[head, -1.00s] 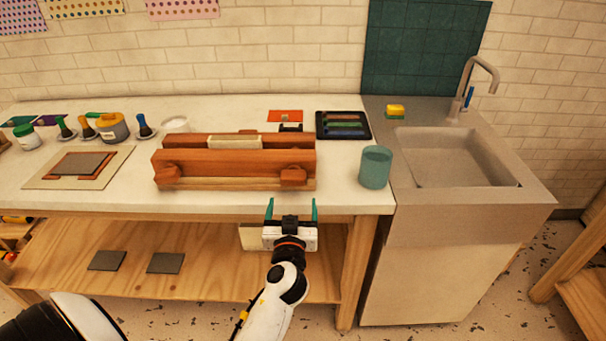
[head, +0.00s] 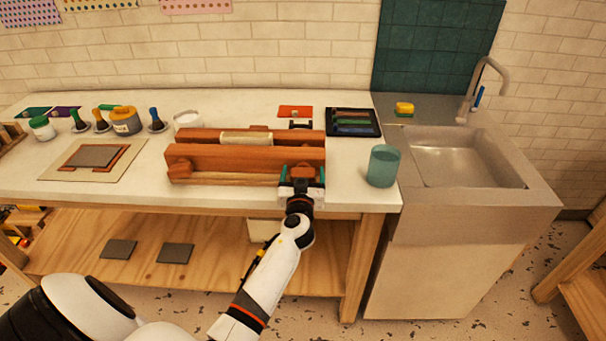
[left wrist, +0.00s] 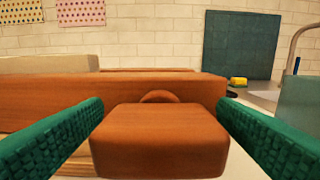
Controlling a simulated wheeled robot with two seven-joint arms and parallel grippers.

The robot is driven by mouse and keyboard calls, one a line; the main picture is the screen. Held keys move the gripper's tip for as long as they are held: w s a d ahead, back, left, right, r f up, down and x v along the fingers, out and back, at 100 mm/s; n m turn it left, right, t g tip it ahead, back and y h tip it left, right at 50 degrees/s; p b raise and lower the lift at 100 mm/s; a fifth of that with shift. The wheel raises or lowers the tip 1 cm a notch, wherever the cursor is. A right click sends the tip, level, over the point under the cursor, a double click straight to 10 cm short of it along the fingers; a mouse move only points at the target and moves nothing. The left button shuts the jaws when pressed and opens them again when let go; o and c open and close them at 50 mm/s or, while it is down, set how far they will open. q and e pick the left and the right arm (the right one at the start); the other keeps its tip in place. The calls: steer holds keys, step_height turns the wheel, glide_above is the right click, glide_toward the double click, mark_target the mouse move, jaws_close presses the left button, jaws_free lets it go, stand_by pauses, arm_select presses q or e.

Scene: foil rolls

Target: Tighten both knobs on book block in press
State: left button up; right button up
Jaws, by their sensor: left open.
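The wooden press (head: 225,160) lies on the white worktop with the pale book block (head: 246,139) between its two reddish beams. Its left knob (head: 180,169) sticks out of the front beam and is clear of any gripper. My left gripper (head: 302,177) is at the right knob, at the right end of the front beam. In the left wrist view the right knob (left wrist: 159,142) is a rounded reddish block, close up between the green fingers. The fingers are open, one on each side of it, with the left one very near its edge. My right gripper is out of view.
A teal cup (head: 383,166) stands right of the press, near my left gripper. Behind are a black tray (head: 353,122) and a red card (head: 295,111). A board (head: 93,158) and several jars and brushes are at left. The sink (head: 465,158) is at right.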

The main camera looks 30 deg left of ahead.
arm_select(q)
steer(key=c, duration=1)
steer(key=shift+m, duration=0.3)
